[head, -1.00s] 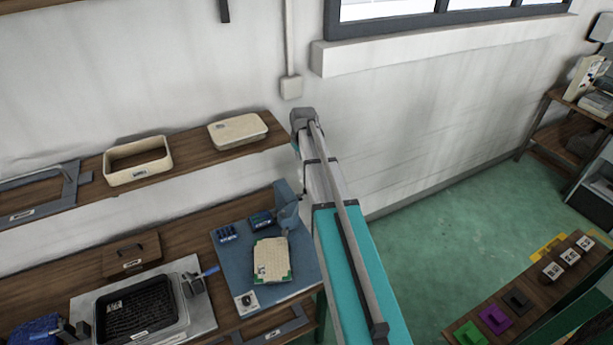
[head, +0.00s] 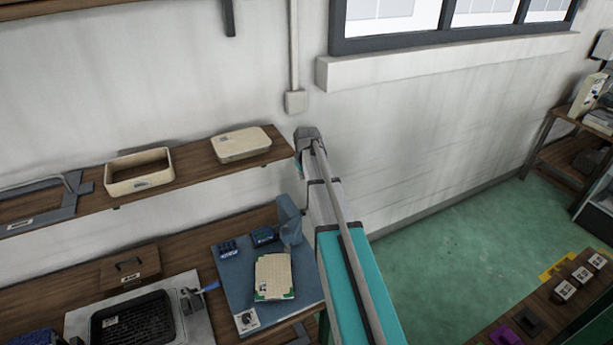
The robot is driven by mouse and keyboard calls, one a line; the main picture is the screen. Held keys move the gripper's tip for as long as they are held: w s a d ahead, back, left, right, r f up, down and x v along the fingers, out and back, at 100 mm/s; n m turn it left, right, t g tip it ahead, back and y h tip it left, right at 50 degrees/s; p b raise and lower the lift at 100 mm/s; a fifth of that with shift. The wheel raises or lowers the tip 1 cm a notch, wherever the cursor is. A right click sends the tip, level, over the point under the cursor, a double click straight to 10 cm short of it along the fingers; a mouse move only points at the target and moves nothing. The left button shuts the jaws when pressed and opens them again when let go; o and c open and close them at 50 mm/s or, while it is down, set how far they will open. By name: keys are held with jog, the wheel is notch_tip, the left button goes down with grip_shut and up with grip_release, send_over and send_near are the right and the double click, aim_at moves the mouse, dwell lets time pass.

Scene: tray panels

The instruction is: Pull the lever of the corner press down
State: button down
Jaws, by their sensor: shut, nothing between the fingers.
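On the bench at the lower left, a small grey clamp-like device (head: 190,301) with a blue-tipped lever (head: 211,287) stands at the right corner of a black tray (head: 130,318). It looks like the corner press, but it is small and I cannot be sure. The lever slants up to the right. A blue board (head: 232,292) right of it bears a cream panel with green corners (head: 273,277) and a tall blue-grey upright (head: 290,222). My own teal and grey arm part rises through the middle. My gripper is not visible.
A shelf (head: 90,208) above the bench holds an open cream box (head: 140,182) and a closed cream box (head: 240,145). A brown block with a handle (head: 130,268) sits behind the tray. Green floor (head: 450,245) is open at right, before a table with coloured pieces (head: 527,322).

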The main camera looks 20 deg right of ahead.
jog(key=shift+s+d+f+b, duration=0.15)
jog(key=shift+s+f+b, duration=0.15)
jog(key=shift+f+b, duration=1.1)
jog(key=shift+s+d+f+b, duration=0.15)
jog(key=shift+s+f+b, duration=0.1)
jog(key=shift+f+b, duration=1.1)
jog(key=shift+s+d+f+b, duration=0.15)
jog(key=shift+s+f+b, duration=0.15)
jog(key=shift+f+b, duration=1.1)
jog(key=shift+f, duration=0.15)
